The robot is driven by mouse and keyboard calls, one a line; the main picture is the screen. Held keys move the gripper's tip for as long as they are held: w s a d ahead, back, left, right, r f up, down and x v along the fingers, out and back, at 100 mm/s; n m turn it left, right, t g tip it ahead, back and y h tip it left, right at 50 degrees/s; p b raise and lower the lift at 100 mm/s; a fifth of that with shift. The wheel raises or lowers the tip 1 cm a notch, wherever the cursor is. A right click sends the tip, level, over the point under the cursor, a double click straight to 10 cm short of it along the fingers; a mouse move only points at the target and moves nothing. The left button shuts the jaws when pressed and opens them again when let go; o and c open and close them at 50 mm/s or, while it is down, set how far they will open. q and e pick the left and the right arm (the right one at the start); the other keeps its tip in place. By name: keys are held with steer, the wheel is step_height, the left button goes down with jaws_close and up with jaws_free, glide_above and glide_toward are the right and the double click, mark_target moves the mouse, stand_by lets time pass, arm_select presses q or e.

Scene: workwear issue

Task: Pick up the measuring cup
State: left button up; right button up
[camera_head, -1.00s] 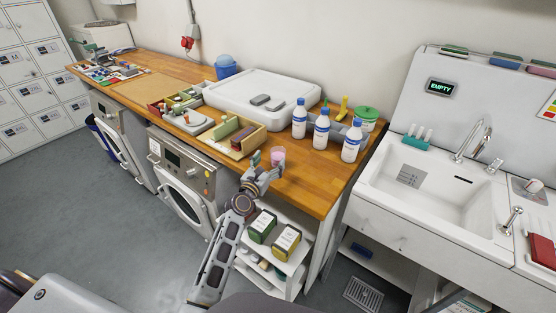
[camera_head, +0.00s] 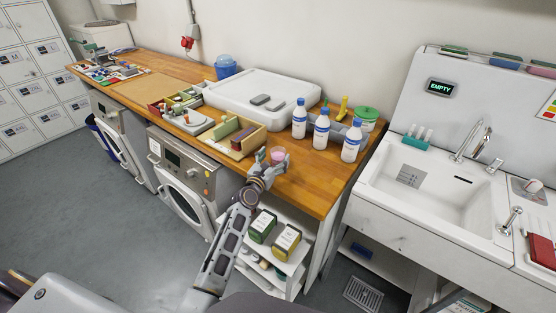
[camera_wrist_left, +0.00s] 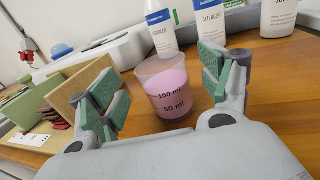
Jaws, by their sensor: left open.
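The measuring cup (camera_head: 278,155) is a small clear cup with pink contents, standing upright near the front edge of the wooden counter. In the left wrist view the cup (camera_wrist_left: 167,88) shows 100 ml and 50 ml marks. My left gripper (camera_head: 268,167) is open at the counter's front edge, close to the cup. In the left wrist view the green-padded fingers of the left gripper (camera_wrist_left: 163,95) stand apart on either side of the cup, which looks just beyond or between the tips. Contact cannot be seen. My right gripper is not in view.
Several white bottles with blue caps (camera_head: 321,130) stand behind the cup. A wooden divided box (camera_head: 233,137) is close to its left. A large white lidded unit (camera_head: 262,95) is at the back. The sink (camera_head: 435,185) is at the right. Bare counter (camera_head: 315,180) lies right of the cup.

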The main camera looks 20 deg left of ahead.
arm_select(q)
steer(key=shift+w+d, duration=0.15)
steer(key=shift+w, duration=0.6)
steer(key=shift+w+d, duration=0.1)
steer(key=shift+w, duration=0.6)
steer(key=c, duration=1.2)
